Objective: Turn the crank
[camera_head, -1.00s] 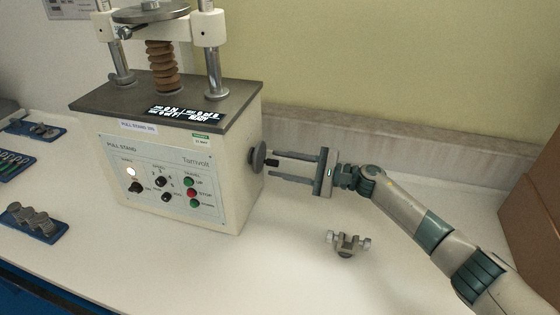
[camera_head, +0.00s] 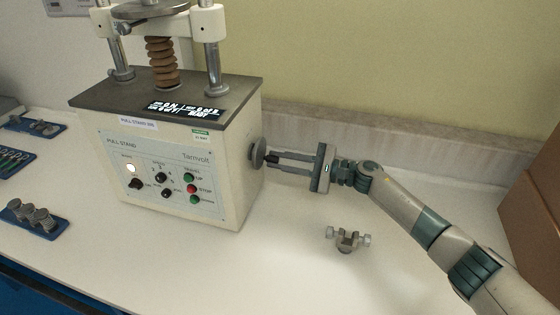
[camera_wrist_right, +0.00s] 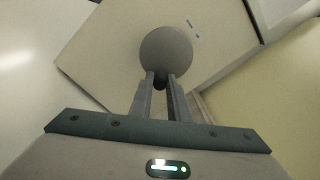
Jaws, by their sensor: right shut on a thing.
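The pull stand (camera_head: 175,160) is a cream box with a dark top and a front panel of knobs and buttons. Its crank (camera_head: 257,154) is a grey disc on the right side, with a dark handle (camera_head: 272,160) sticking out. My right gripper (camera_head: 277,161) is shut on the crank's handle. In the right wrist view the grey crank disc (camera_wrist_right: 166,52) lies straight ahead of the fingers (camera_wrist_right: 160,84), which mostly hide the handle. My left gripper is not in view.
A small metal clamp (camera_head: 347,240) lies on the white bench (camera_head: 290,265) below my right arm. Blue trays (camera_head: 36,218) with metal parts stand at the left. A brown box (camera_head: 535,200) is at the right edge, and a wall runs behind.

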